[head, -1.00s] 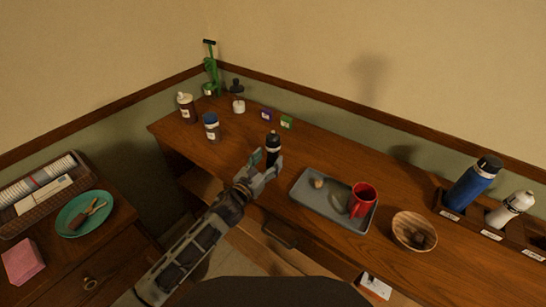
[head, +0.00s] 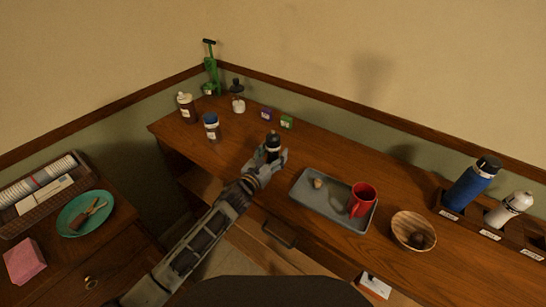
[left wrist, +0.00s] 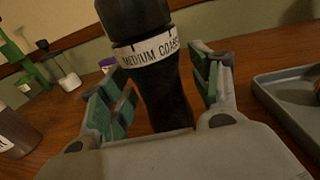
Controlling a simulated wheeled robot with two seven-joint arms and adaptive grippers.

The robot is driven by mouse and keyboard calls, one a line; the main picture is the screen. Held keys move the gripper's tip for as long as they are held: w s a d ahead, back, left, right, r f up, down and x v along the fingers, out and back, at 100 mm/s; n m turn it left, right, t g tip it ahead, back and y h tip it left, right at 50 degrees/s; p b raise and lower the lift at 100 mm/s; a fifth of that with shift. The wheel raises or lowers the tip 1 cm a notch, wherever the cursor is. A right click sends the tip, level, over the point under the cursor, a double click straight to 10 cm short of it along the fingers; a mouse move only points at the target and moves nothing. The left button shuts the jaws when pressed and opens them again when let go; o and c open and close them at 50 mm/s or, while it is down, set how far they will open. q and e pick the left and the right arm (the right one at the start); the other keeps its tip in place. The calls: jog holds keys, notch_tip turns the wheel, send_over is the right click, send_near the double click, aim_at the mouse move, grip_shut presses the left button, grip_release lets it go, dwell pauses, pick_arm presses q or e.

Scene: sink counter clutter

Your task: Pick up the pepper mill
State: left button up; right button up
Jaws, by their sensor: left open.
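The pepper mill (head: 273,142) stands upright on the wooden counter in the head view, dark with a light band. In the left wrist view the mill (left wrist: 158,95) is large and close, with a white ring reading "MEDIUM COARSE"; its top is cut off. My left gripper (head: 269,157) is open, and its green-padded fingers (left wrist: 164,90) stand on either side of the mill's dark body. A gap shows at the right finger; contact at the left finger is hard to tell. My right gripper is not in view.
A grey tray (head: 310,206) with a red mug (head: 362,199) lies right of the mill. A wooden bowl (head: 413,232) is farther right. A blue-capped jar (head: 212,127) and small boxes (head: 286,122) stand left and behind. Counter between them is clear.

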aim_at(273, 135)
pick_arm(q)
jog(key=c, duration=1.1)
jog(key=shift+r, duration=0.65)
notch_tip(273, 135, up, 7)
jog(key=shift+r+p, duration=0.1)
jog(key=shift+p, duration=0.5)
jog(key=shift+r, duration=0.8)
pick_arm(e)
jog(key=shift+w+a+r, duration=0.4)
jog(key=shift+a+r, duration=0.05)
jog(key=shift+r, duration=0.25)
